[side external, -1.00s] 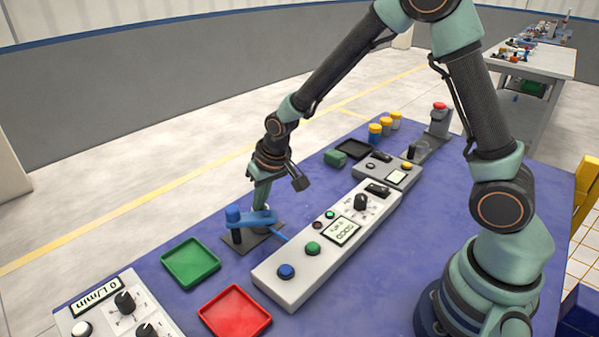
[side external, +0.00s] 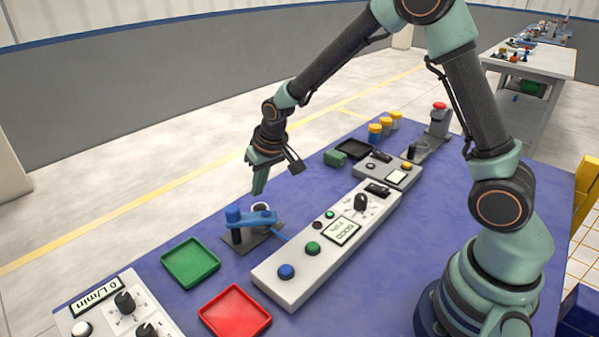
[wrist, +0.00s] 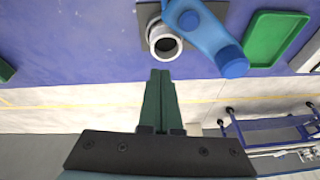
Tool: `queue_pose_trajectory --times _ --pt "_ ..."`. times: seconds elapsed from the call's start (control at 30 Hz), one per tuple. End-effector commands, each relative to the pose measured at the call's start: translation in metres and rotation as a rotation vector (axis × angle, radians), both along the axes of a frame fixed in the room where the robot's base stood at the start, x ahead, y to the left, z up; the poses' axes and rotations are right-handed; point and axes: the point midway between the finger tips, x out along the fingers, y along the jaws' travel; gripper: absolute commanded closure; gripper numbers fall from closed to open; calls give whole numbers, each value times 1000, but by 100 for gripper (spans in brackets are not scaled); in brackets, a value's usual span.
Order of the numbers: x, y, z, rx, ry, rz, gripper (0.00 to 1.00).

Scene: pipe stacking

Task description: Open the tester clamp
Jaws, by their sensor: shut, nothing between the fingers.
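The tester clamp has a blue arm (side external: 258,218) with a rounded knob, on a dark base plate (side external: 243,246). In the wrist view the blue arm (wrist: 208,38) reaches from upper left to lower right. A white ring-shaped pipe end (side external: 260,207) stands beside the blue arm, and its open mouth (wrist: 164,41) shows in the wrist view. My gripper (side external: 258,191) is shut and empty, above and just behind the clamp, apart from it. In the wrist view the green fingertips (wrist: 160,76) are together just below the ring.
A green tray (side external: 190,263) and a red tray (side external: 235,312) lie left and in front of the clamp. A long grey tester panel (side external: 330,242) with buttons sits to its right. Yellow-capped jars (side external: 384,128) stand farther back. The table's far edge is close behind the clamp.

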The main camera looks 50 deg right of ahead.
Motion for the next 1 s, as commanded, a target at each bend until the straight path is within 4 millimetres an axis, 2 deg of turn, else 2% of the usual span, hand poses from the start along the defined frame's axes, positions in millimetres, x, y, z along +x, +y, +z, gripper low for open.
queue_pose_trajectory --times 0.3,0.53,0.67,0.7,0.73,1.0 --pt "-13 12 51 8 -4 4 100" --pt "-21 17 76 12 -2 4 100" --pt "-21 21 82 3 12 36 50" --pt "-19 25 84 -7 25 71 35" --pt "-18 28 85 -19 39 107 31" --pt "-9 68 103 -127 213 576 31"
